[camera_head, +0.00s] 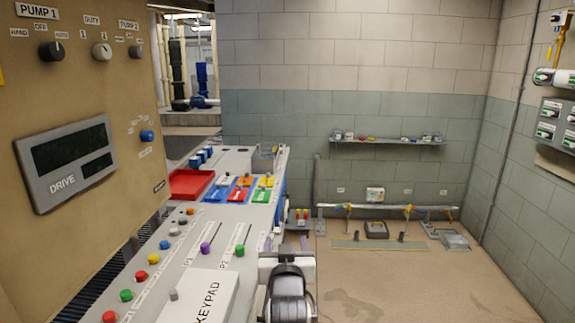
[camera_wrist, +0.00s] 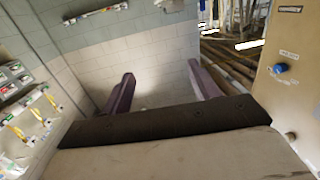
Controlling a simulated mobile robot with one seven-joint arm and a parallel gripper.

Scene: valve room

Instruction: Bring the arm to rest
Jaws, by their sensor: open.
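My gripper (camera_head: 286,244) shows at the lower middle of the head view, beside the right edge of the sloped control desk (camera_head: 262,205). Its two fingers point up and away and stand apart with nothing between them. In the wrist view my gripper (camera_wrist: 164,86) shows two purplish fingers spread wide, with only the wall and floor behind the gap. My arm below the gripper is mostly out of view.
The desk carries coloured buttons, sliders, a red tray (camera_head: 190,185) and a keypad box (camera_head: 198,296). A tan pump panel (camera_head: 85,120) stands at the left. A wall shelf (camera_head: 385,142) and a low pipe (camera_head: 385,207) are at the back. The floor at right (camera_head: 420,285) is clear.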

